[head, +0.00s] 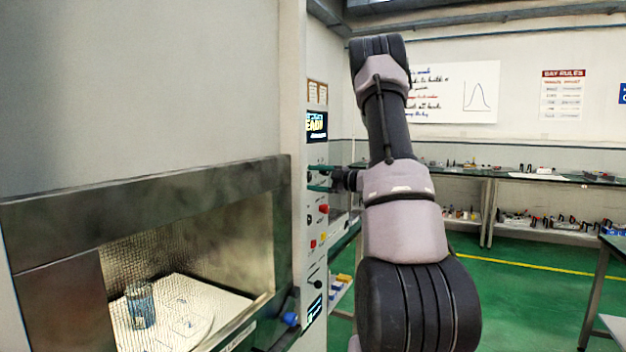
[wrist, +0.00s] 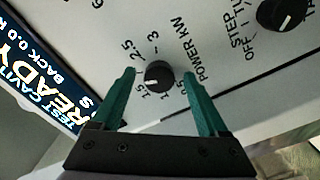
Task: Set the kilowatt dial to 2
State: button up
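My gripper (wrist: 159,73) is open, with one teal finger on each side of the knob and gaps between. In the head view my gripper (head: 320,179) is at the panel, and the dial cannot be made out there.
Another black knob (wrist: 281,14) labelled STEP, OFF sits right of the dial. A lit READY display (wrist: 45,85) is at left.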

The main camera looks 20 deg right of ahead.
jog(key=v, duration=1.1)
dwell(0.3)
